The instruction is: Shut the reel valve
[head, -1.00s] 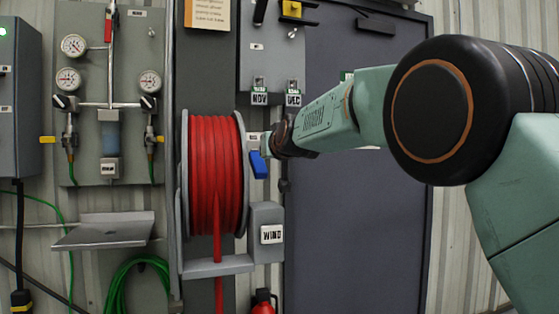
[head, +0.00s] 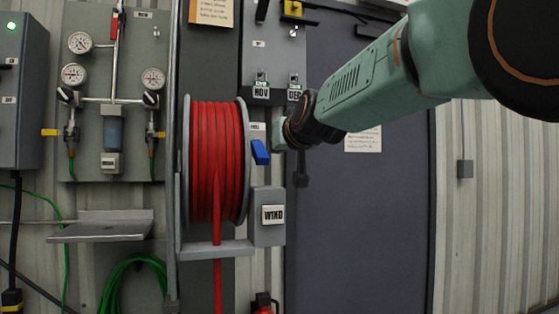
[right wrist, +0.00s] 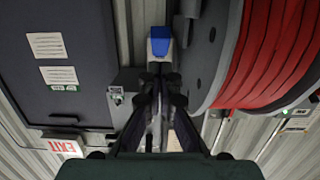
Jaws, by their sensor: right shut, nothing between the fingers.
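The reel valve shows its blue lever (head: 260,152), hanging down with a slight tilt, just right of the red hose reel (head: 215,165). The lever also shows in the right wrist view (right wrist: 160,45), straight beyond the fingertips. My right gripper (right wrist: 161,72) is shut and empty, its tips close to the lever's end; I cannot tell if they touch. In the head view my right wrist is just right of the lever, and the fingers are mostly hidden. My left gripper is not in view.
A grey box marked WIND (head: 267,215) sits below the lever. Small tagged fittings (head: 262,88) are above it. A dark cabinet door (head: 370,200) stands behind my arm. A gauge panel (head: 113,90) and small shelf (head: 105,226) are at left.

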